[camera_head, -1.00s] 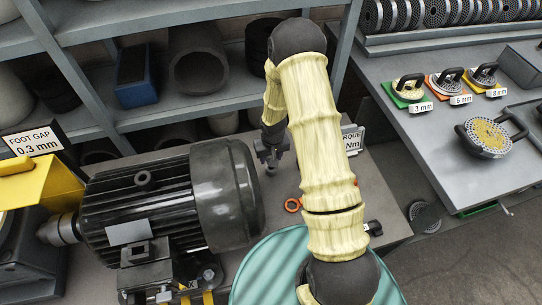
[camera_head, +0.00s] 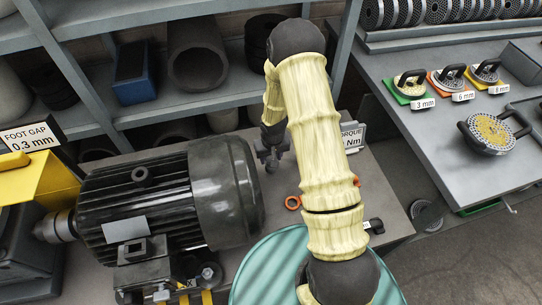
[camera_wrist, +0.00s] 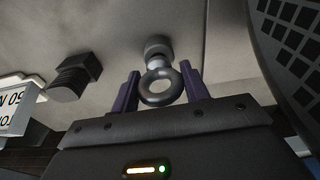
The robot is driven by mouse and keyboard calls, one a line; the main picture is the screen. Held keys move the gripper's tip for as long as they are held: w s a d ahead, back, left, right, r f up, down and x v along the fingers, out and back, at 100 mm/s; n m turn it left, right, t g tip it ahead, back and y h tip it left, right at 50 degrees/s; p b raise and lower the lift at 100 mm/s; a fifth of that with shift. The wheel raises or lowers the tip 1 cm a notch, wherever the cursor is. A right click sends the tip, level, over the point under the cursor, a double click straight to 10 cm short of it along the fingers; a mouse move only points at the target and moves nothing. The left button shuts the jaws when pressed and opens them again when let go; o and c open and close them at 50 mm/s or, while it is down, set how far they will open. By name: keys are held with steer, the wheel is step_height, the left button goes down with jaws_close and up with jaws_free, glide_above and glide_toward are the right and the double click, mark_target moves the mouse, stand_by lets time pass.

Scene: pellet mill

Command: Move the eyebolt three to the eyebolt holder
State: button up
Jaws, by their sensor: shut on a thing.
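My gripper (camera_head: 271,158) points down over the bench, just right of the black motor. In the wrist view my gripper (camera_wrist: 159,76) has its purple fingers on both sides of a grey metal eyebolt (camera_wrist: 146,91) and is shut on it. The ring of the eyebolt lies between the fingers, and its collar shows beyond the ring, toward the bench. I cannot tell whether its lower end touches the bench. In the head view the eyebolt is small and dark under the gripper. I cannot make out the eyebolt holder for certain.
The motor (camera_head: 168,195) stands left of the gripper. A dark bolt-like part (camera_wrist: 76,76) and a torque sign (camera_wrist: 16,106) are left in the wrist view. Shelves stand behind; a side table (camera_head: 428,130) is at right.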

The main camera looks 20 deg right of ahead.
steer(key=shift+f+b, duration=0.5)
steer(key=shift+f, duration=0.15)
steer(key=shift+f, duration=0.15)
steer(key=o, duration=1.7)
steer(key=shift+s+r+p, duration=0.2)
steer(key=shift+r+p, duration=0.75)
steer(key=shift+r, duration=0.55)
steer(key=shift+s+r+p, duration=0.15)
steer(key=shift+r+p, duration=0.85)
steer(key=shift+r, duration=0.45)
steer(key=shift+s+r+p, duration=0.2)
steer(key=shift+r+p, duration=0.75)
steer(key=shift+r, duration=0.55)
steer(key=shift+r, duration=0.15)
